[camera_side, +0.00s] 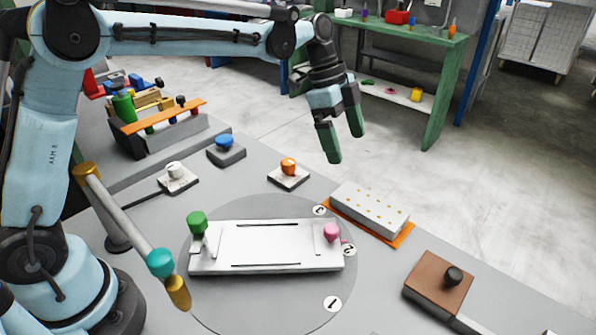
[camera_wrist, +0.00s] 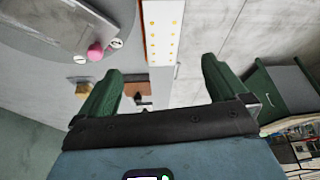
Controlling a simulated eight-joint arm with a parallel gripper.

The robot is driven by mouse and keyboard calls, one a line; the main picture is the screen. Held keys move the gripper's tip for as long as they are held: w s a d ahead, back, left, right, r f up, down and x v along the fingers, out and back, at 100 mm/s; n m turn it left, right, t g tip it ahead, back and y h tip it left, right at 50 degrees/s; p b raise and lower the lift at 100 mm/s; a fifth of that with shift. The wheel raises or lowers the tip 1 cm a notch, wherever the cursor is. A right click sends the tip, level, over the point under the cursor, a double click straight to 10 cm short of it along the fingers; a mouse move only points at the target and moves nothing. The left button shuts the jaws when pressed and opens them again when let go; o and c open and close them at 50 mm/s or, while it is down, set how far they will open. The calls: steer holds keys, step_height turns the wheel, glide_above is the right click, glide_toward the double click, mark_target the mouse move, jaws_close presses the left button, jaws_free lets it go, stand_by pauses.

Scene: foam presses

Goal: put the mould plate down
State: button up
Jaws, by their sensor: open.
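A pale grey plate with rows of gold dots (camera_side: 369,209), which I take to be the mould plate, lies flat on an orange pad (camera_side: 405,238) near the bench's far edge. It also shows at the top of the wrist view (camera_wrist: 163,30). My gripper (camera_side: 346,148) is open and empty, in the air above and beyond the plate, with a clear gap between them. Its two green fingers stand apart in the wrist view (camera_wrist: 160,68).
A white fixture (camera_side: 266,244) with a green knob (camera_side: 197,222) and a pink knob (camera_side: 331,232) sits on a round turntable (camera_side: 275,310). Orange (camera_side: 288,167), blue (camera_side: 224,145) and white (camera_side: 175,170) buttons stand behind. A brown block (camera_side: 438,283) with a black knob lies at right.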

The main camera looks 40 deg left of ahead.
steer(key=s+a+r+n+t+y, duration=0.2)
steer(key=s+a+r+n+t, duration=0.15)
steer(key=s+a+n, duration=0.4)
steer(key=s+a+f+n+t+y, duration=0.1)
steer(key=s+a+f+n, duration=0.1)
steer(key=s+n, duration=0.2)
steer(key=s+a+f+n+t+y, duration=0.1)
steer(key=s+n, duration=0.3)
steer(key=s, duration=0.4)
steer(key=shift+s+a+f+t, duration=0.15)
steer(key=shift+a+f+t, duration=0.3)
steer(key=shift+a+f, duration=0.25)
steer(key=shift+d+n, duration=0.1)
steer(key=shift+n, duration=0.15)
